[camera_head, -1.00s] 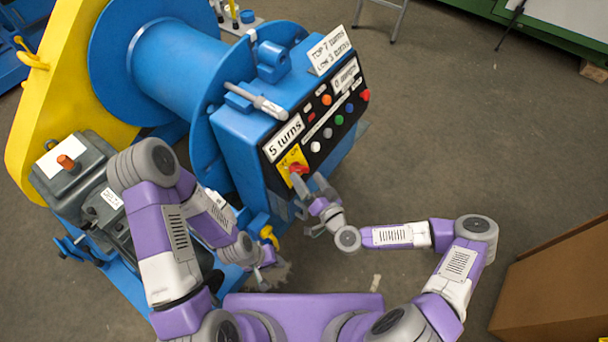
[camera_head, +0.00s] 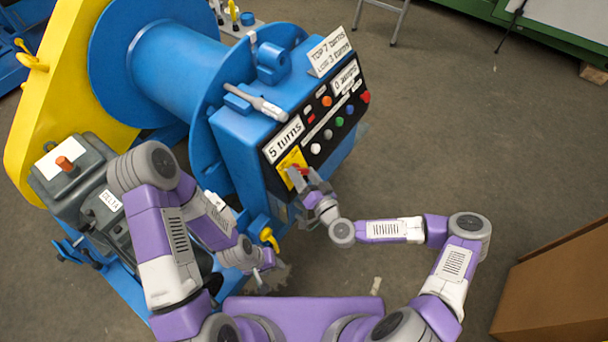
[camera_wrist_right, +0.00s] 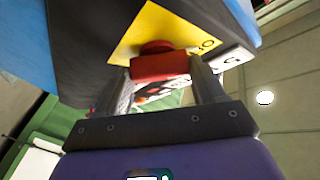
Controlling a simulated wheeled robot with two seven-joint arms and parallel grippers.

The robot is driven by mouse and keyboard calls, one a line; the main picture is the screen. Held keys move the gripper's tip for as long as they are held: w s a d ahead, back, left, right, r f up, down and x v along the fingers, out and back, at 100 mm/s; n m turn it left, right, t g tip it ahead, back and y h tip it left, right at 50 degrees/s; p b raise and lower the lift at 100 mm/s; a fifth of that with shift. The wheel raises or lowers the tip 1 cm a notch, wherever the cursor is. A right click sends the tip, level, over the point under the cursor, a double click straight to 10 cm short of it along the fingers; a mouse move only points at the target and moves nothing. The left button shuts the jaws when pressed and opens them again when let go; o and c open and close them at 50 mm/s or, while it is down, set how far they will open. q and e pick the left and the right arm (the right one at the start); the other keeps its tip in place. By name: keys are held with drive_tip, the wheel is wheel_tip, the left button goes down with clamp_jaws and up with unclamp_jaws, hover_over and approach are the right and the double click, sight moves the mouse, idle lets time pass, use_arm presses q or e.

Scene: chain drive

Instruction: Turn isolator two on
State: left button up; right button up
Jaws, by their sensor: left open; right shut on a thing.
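The isolator is a red rotary handle (camera_wrist_right: 160,66) on a yellow plate (camera_wrist_right: 165,30) at the near lower corner of the black control panel. In the head view the yellow plate (camera_head: 290,160) shows, and the handle is mostly hidden by my right gripper (camera_head: 304,180). My right gripper (camera_wrist_right: 165,88) is shut on the red handle, one finger on each side in the wrist view. The plate's lettering is only partly readable. My left gripper (camera_head: 262,273) is open and empty, low beside the yellow hook-shaped part (camera_head: 269,238) of the machine.
The panel (camera_head: 320,120) carries several coloured buttons, a "5 turns" label (camera_head: 283,139) and an "amps" label. A blue drum (camera_head: 180,65) and yellow guard (camera_head: 60,70) stand left. A brown box (camera_head: 560,285) is at lower right. The floor right of the panel is clear.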

drive_tip(key=shift+r+m+p, duration=0.1)
drive_tip(key=shift+m+p, duration=0.3)
drive_tip(key=shift+p, duration=0.2)
drive_tip(key=m+g+h+p, duration=0.1)
drive_tip(key=m+h+p, duration=0.1)
drive_tip(key=m+p, duration=0.2)
drive_tip(key=r+m+g+h+p, duration=0.1)
drive_tip(key=m+g+h+p, duration=0.1)
drive_tip(key=m+p, duration=0.3)
drive_tip(key=m+g+h+p, duration=0.2)
drive_tip(key=m+p, duration=0.2)
drive_tip(key=p, duration=0.7)
drive_tip(key=shift+a+r, duration=0.15)
drive_tip(key=shift+a, duration=0.15)
drive_tip(key=shift+w+m+g+p, duration=0.15)
drive_tip(key=shift+m+g+p, duration=1.05)
drive_tip(key=shift+m+p, duration=0.55)
drive_tip(key=o, duration=1)
drive_tip(key=shift+o, duration=0.2)
drive_tip(key=p+v, duration=0.1)
drive_tip(key=v, duration=0.6)
